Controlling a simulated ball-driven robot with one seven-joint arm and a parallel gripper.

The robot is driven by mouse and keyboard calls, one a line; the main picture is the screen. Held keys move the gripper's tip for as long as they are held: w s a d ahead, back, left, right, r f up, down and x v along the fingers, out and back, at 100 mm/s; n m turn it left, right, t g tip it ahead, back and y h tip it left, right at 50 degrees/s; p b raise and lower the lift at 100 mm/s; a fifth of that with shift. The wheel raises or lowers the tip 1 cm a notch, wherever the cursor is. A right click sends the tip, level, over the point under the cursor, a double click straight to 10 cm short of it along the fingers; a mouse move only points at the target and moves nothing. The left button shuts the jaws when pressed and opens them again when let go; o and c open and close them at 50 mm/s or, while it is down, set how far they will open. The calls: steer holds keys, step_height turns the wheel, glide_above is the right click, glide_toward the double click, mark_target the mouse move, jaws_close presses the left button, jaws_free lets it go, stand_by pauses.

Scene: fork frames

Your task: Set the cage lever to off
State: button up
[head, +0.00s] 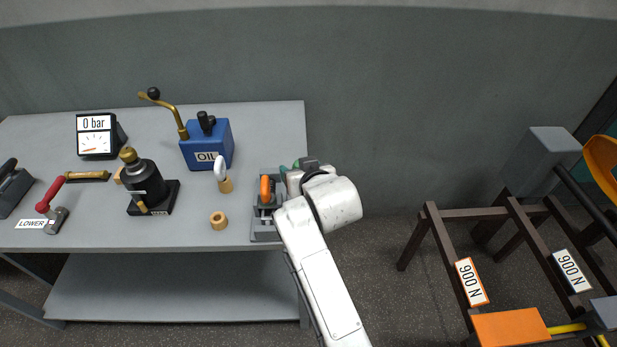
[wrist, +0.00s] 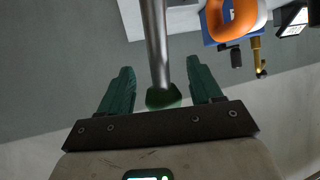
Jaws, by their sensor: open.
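A grey metal unit (head: 264,228) with an orange handle (head: 265,188) stands at the right end of the bench; I cannot tell whether it is the cage. My gripper (head: 287,172) is just right of the orange handle and partly hidden by my arm. In the wrist view my gripper (wrist: 160,78) is open, with its two green fingers apart. A metal rod (wrist: 156,40) ending in a dark green knob (wrist: 163,97) lies between them, with gaps on both sides. The orange handle also shows at the upper right of the wrist view (wrist: 224,32). No off marking is readable.

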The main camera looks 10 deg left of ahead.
steer(key=v, duration=0.9)
steer(key=shift+s+d+b, duration=0.2)
steer(key=shift+s+b, duration=0.05)
steer(key=shift+b, duration=0.1)
steer(key=shift+r, duration=0.1)
steer(key=shift+c, duration=0.3)
